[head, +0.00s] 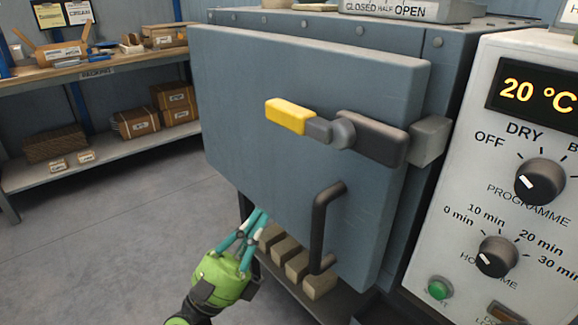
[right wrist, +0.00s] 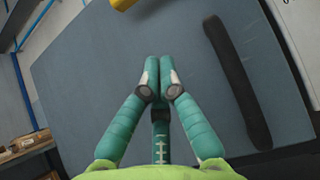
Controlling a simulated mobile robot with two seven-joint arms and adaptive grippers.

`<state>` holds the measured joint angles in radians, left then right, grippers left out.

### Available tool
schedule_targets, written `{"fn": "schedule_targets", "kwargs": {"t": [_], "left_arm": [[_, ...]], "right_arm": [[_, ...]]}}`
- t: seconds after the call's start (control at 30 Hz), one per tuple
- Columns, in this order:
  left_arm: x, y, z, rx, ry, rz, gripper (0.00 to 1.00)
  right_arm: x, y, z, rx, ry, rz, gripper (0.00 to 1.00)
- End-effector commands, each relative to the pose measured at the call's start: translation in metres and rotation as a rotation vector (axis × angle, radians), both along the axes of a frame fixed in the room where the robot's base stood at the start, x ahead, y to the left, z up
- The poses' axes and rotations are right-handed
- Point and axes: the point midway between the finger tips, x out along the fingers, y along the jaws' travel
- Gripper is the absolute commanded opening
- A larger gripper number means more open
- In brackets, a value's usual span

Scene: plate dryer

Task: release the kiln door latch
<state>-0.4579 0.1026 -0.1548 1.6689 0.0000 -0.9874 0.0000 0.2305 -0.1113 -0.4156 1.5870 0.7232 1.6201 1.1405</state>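The kiln door (head: 265,75) is a grey-blue slab that looks closed against the kiln body. Its latch has a yellow grip (head: 287,117) pointing left, a grey pivot and a dark bar (head: 372,138) that reaches a grey catch block (head: 429,141) on the right. My right gripper (head: 262,214) is below the latch, near the door's lower left edge, apart from the grip. In the right wrist view its teal fingertips (right wrist: 159,75) are together with nothing between them. The yellow grip (right wrist: 122,4) shows at the top edge there. My left gripper is not in view.
A black vertical door handle (head: 320,230) stands out below the latch; it also shows in the right wrist view (right wrist: 238,80). A control panel (head: 510,160) reading 20 °C is at right. Several blocks (head: 298,265) sit under the door. Packing shelves (head: 100,135) stand far left; the floor between is clear.

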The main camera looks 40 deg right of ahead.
Motion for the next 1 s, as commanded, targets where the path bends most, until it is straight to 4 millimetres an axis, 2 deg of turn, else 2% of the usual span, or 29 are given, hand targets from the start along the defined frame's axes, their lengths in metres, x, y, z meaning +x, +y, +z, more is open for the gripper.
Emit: {"fn": "schedule_targets", "kwargs": {"t": [0.27,0.43,0.63,0.87,1.0], "left_arm": [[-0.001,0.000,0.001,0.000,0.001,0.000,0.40],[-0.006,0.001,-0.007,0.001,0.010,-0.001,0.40],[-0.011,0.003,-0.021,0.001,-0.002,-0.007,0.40],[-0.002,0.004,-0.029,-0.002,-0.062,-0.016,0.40],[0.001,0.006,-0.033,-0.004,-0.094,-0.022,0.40]], "right_arm": [[0.001,0.000,0.002,-0.003,0.004,-0.001,0.00],[0.001,-0.010,0.013,-0.005,0.005,-0.001,0.00],[0.003,-0.037,0.043,-0.007,0.003,-0.002,0.00],[0.006,-0.071,0.076,-0.006,0.004,-0.004,0.00],[0.006,-0.071,0.098,-0.005,0.004,-0.001,0.00]]}}
